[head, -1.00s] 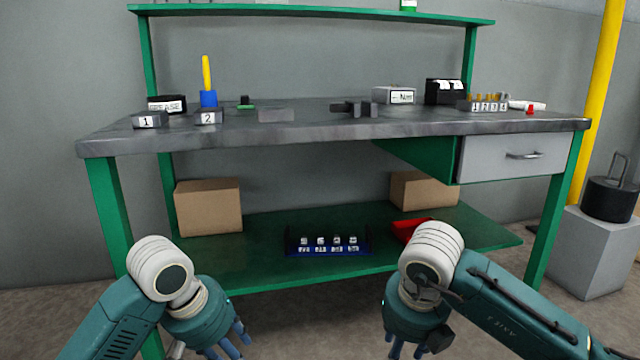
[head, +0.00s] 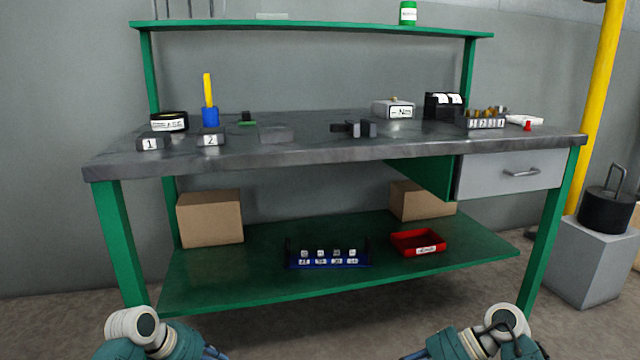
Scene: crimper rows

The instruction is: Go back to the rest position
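My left gripper (head: 214,353) is at the bottom edge of the head view, left of centre, in front of the bench and low. Only part of its fingers shows, so whether it is open or shut is unclear. My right gripper (head: 415,354) is at the bottom edge right of centre, also mostly cut off by the frame. No object is seen in either hand. Both arms are clear of the workbench (head: 330,152) and its lower shelf (head: 260,278).
The worktop carries block 1 (head: 152,142), block 2 (head: 210,138), a yellow-handled tool (head: 208,100), a dark fixture (head: 354,129) and a numbered rack (head: 482,121). A blue rack (head: 328,263), a red bin (head: 418,243) and two cartons (head: 210,220) sit on the lower shelf. A yellow pole (head: 598,105) stands right.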

